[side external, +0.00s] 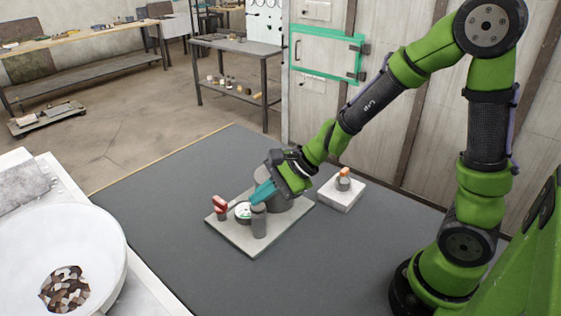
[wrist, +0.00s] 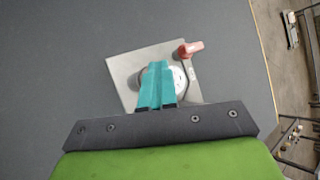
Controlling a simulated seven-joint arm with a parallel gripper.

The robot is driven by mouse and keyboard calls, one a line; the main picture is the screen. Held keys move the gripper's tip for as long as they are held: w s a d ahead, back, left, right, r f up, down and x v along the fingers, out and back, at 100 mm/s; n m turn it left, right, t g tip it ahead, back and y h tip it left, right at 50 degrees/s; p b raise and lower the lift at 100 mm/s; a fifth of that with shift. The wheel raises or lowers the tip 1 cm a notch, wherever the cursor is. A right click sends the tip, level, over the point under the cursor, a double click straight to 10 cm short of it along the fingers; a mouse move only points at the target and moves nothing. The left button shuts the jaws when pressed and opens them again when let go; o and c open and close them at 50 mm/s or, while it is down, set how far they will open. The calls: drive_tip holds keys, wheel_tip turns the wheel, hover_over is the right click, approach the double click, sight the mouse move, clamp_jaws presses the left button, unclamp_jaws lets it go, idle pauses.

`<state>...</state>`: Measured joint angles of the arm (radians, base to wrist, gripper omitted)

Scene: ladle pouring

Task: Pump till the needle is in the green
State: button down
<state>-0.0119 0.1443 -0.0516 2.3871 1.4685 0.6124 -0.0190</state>
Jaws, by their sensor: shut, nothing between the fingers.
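A light grey base plate (side external: 252,247) carries the pump parts; it also shows in the wrist view (wrist: 125,72). On it stand a wide grey cylinder (side external: 285,201), a slimmer grey cylinder (side external: 259,222), a round white gauge (side external: 242,211) and a red handle (side external: 220,203). In the wrist view the gauge (wrist: 181,79) is partly behind my fingers, and the red handle (wrist: 190,48) is beyond them. The needle and green zone are too small to read. My gripper (side external: 255,198), with teal fingers, is shut and empty, close above the slim cylinder; I cannot tell whether they touch.
A white block (side external: 342,197) with a grey and orange knob (side external: 343,177) stands right of the plate. A white bowl (side external: 100,240) with brown pieces sits at the left on a white surface. The dark mat (side external: 170,200) around the plate is mostly clear.

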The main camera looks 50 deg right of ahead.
sight(262, 206)
idle(0.4)
drive_tip(key=shift+r, duration=2.15)
drive_tip(key=shift+r, duration=2.5)
drive_tip(key=shift+s, duration=0.1)
drive_tip(key=s+d+r+n+h, duration=0.2)
drive_tip(key=s+n, duration=0.5)
drive_tip(key=s+d+r+n+h, duration=0.2)
drive_tip(key=s+d+n, duration=0.1)
drive_tip(key=s+n, duration=0.4)
drive_tip(key=shift+s+d+n, duration=0.15)
drive_tip(key=shift+n, duration=0.15)
